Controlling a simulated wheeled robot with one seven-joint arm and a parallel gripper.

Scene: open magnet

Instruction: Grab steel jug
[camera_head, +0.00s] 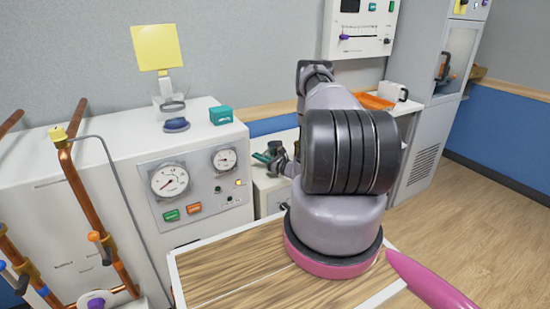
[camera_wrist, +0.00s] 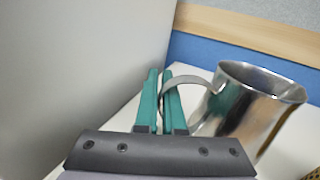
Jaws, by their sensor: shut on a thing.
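The steel jug (camera_wrist: 250,112) is shiny metal with an open top and a curved handle (camera_wrist: 187,80). It shows at the right of the wrist view. My gripper (camera_wrist: 160,85), with teal fingers, is shut on the handle, and the jug's body is to the right of the fingers. I cannot tell whether the jug's base touches the white surface, as its lower part is cut off. In the head view my gripper (camera_head: 263,157) is small, beside the large white cabinet, and my arm hides most of the area behind it; I cannot make out the jug there.
A white cabinet (camera_head: 140,148) with gauges stands close to the left of my gripper. A low white counter (camera_head: 268,192) is below it. A wooden-topped table (camera_head: 235,275) is in front.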

